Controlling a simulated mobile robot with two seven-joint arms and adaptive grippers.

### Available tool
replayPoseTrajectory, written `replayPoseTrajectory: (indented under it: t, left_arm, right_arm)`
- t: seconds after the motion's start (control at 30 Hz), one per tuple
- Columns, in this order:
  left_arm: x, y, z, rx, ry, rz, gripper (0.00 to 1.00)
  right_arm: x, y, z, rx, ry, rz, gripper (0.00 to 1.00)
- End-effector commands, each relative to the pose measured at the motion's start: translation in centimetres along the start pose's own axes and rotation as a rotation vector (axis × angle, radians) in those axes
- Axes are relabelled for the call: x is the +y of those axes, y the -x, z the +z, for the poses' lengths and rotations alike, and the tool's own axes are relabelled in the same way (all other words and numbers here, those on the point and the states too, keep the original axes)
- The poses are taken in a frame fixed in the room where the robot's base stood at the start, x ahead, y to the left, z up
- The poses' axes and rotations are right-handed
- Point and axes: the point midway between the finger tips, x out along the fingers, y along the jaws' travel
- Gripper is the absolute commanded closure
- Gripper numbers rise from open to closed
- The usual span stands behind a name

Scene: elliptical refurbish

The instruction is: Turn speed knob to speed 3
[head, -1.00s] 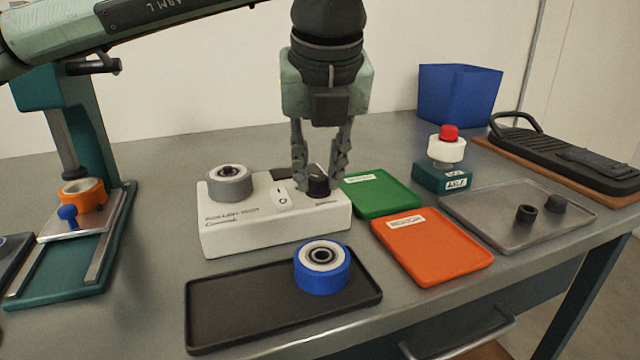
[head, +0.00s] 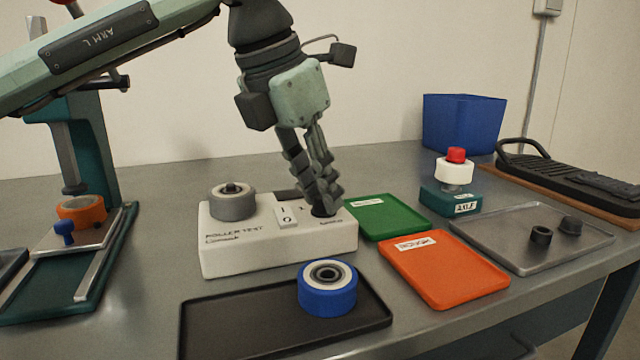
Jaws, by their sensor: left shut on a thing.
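The white roller test box (head: 278,247) stands in the middle of the bench. It carries a grey roller (head: 232,203) on its left, a white rocker switch (head: 287,214) in the middle and a dark speed knob (head: 322,211) at its right end. My left gripper (head: 322,203) comes down tilted from above and is shut on the knob, its fingers covering most of it. The knob's pointer and its speed setting cannot be read. My right gripper is not in view.
A black tray (head: 240,325) with a blue roller (head: 327,290) lies in front of the box. Green (head: 385,218) and orange (head: 445,270) trays lie to its right. Beyond them are a metal tray (head: 500,245), an axle stand (head: 450,201) and a blue bin (head: 462,125). A press (head: 90,150) stands left.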

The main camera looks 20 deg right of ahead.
Motion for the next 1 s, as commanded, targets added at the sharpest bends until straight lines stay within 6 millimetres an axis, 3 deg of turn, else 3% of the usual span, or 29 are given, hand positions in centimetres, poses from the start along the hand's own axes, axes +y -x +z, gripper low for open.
replayPoseTrajectory:
  t: [0.13,0.5,1.0]
  left_arm:
    - [0.2,0.3,0.2,-0.003,-0.112,-0.048,1.00]
    - [0.3,0.2,0.2,-0.003,-0.314,-0.130,1.00]
    - [0.4,0.1,0.2,-0.003,-0.375,-0.153,1.00]
  right_arm:
    - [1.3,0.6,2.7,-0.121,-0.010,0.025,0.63]
    - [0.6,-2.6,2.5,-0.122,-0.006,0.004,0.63]
    - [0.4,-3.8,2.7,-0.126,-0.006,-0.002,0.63]
